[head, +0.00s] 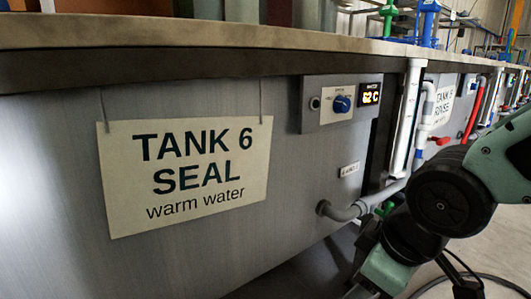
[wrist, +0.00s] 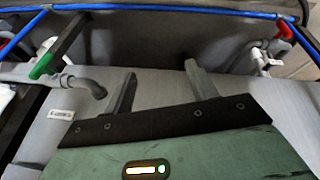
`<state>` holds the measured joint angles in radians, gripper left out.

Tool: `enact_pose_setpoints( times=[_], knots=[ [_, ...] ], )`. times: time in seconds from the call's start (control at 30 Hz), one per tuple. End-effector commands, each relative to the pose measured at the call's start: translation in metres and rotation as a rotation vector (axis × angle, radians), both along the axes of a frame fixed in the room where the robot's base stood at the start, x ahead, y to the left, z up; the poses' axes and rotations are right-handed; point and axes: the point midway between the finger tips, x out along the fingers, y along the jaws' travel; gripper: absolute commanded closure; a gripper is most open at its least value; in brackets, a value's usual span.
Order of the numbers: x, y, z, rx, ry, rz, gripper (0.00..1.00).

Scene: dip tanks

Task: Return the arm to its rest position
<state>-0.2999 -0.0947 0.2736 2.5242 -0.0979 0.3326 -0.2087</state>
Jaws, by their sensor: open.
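My gripper (wrist: 160,76) shows in the wrist view with its two grey fingers spread well apart. Nothing is between the fingers. Beyond them is a plain grey surface, and I cannot tell how far off it is. In the head view my arm, green with black joints, comes in from the right edge and bends down to the bottom edge, in front of the right end of tank 6. The fingers cannot be made out in that view.
Tank 6 (head: 70,240) carries a sign (head: 190,175) reading "TANK 6 SEAL warm water". A control box (head: 340,102) shows 62 C. A grey pipe (head: 345,212) juts out near my arm. In the wrist view, a green-handled valve (wrist: 42,66) and a red-handled valve (wrist: 287,31) flank the fingers.

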Motion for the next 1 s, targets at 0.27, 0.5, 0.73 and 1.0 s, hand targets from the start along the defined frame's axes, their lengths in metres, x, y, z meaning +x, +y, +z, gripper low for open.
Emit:
enact_pose_setpoints(
  times=[0.27,0.5,0.73,1.0],
  knots=[
    [-0.116,0.012,-0.014,-0.075,0.383,-0.198,0.43],
    [-0.11,0.012,0.043,-0.07,0.37,-0.195,0.43],
    [-0.11,0.012,0.109,-0.07,0.369,-0.193,0.43],
    [-0.11,0.011,0.192,-0.069,0.368,-0.193,0.43]
  ],
)
